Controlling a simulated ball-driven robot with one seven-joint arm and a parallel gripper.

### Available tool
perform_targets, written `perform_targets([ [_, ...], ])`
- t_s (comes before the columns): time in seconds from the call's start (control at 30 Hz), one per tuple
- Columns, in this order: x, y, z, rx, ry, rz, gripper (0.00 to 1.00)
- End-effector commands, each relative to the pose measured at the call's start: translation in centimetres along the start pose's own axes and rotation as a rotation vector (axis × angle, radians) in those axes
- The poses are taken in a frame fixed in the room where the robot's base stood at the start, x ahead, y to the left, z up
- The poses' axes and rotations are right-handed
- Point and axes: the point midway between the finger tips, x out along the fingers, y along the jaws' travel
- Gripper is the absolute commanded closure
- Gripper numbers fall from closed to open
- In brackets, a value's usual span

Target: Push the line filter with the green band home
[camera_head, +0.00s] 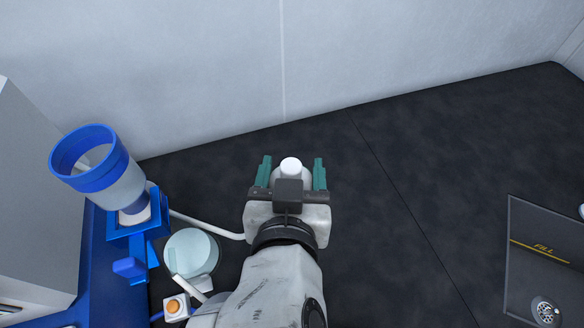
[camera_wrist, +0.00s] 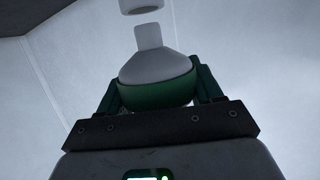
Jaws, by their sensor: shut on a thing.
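The line filter with the green band (camera_wrist: 158,75) is between the fingers of my gripper (camera_wrist: 157,95) in the wrist view. It has a pale rounded body, a narrower neck pointing away from my palm, and a green band at its near end. A short white cylinder (camera_wrist: 141,6) is just beyond the neck, cut by the top edge, with a visible gap between them. In the head view my gripper (camera_head: 291,162) is shut on the filter, its teal fingers on both sides of a pale rounded part (camera_head: 291,166).
A blue-rimmed funnel cup (camera_head: 110,180) stands in a blue holder at left. Below it are a pale round lid (camera_head: 191,252), a white tube and an orange button (camera_head: 174,306). A dark panel marked FILL (camera_head: 540,262) is at right. The dark surface between is clear.

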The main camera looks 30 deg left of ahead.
Motion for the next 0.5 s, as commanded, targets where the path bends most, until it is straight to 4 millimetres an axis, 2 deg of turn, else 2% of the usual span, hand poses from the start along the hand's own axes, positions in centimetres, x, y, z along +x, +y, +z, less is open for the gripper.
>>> perform_targets([
  [0.5,0.21,0.02,0.67,0.000,0.000,0.000,0.65],
])
